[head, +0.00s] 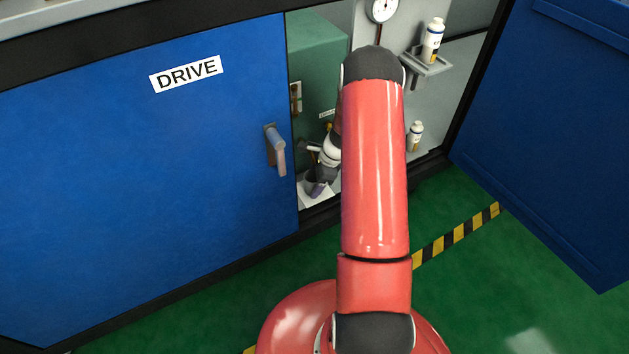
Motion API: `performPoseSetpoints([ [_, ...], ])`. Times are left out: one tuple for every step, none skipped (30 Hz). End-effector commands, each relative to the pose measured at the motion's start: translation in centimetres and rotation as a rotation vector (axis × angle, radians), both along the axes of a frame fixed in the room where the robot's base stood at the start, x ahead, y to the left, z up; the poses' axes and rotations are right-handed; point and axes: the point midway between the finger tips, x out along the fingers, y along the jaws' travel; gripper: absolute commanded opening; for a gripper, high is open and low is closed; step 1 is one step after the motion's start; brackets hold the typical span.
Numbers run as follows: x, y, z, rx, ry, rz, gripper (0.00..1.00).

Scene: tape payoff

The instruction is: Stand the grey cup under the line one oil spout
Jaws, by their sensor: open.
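The grey cup (315,189) appears as a small grey shape at the lower front of the open cabinet bay, on or just above a white surface (320,200). My gripper (323,177) is right at the cup, with its dark end pointing down. It is open; whether its fingers touch the cup is too small to tell. A small fitting (312,146) sticks out of the green housing (315,60) just above and left of the gripper. It may be the line one oil spout, but its label is not readable. My arm hides part of the bay.
A closed blue door marked DRIVE (150,180) with a handle (276,150) borders the bay on the left. An open blue door (560,130) stands right. A white bottle (432,42) sits on a bracket, another bottle (415,136) below. A gauge (381,9) is above.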

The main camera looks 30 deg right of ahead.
Motion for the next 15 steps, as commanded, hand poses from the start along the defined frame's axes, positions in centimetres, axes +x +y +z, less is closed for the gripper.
performPoseSetpoints([
  [-0.1, -0.3, 0.8, -0.002, -0.001, -0.001, 0.7],
  [-0.1, -0.5, 1.2, -0.002, -0.002, -0.001, 0.7],
  [-0.2, -0.7, 1.9, -0.002, -0.003, -0.002, 0.7],
  [-0.3, -0.9, 2.5, -0.002, -0.003, -0.002, 0.7],
  [-0.4, -1.2, 3.1, -0.002, -0.003, -0.002, 0.7],
  [-0.5, -1.5, 4.0, -0.003, -0.004, -0.002, 0.7],
  [-0.7, -1.8, 4.6, -0.003, -0.003, -0.002, 0.7],
  [-0.8, -2.0, 5.2, -0.003, -0.003, -0.001, 0.7],
  [-0.9, -2.3, 6.1, -0.004, -0.004, -0.001, 0.7],
  [-1.0, -2.5, 6.6, -0.003, -0.003, -0.001, 0.7],
  [-1.1, -2.7, 7.2, -0.003, -0.003, -0.001, 0.7],
  [-1.2, -3.0, 7.9, -0.003, -0.004, -0.002, 0.7],
  [-1.3, -3.2, 8.4, -0.002, -0.003, -0.002, 0.7],
  [-1.4, -3.3, 8.9, -0.002, -0.003, 0.0, 0.7],
  [-1.5, -3.6, 9.4, -0.003, -0.003, -0.001, 0.7],
])
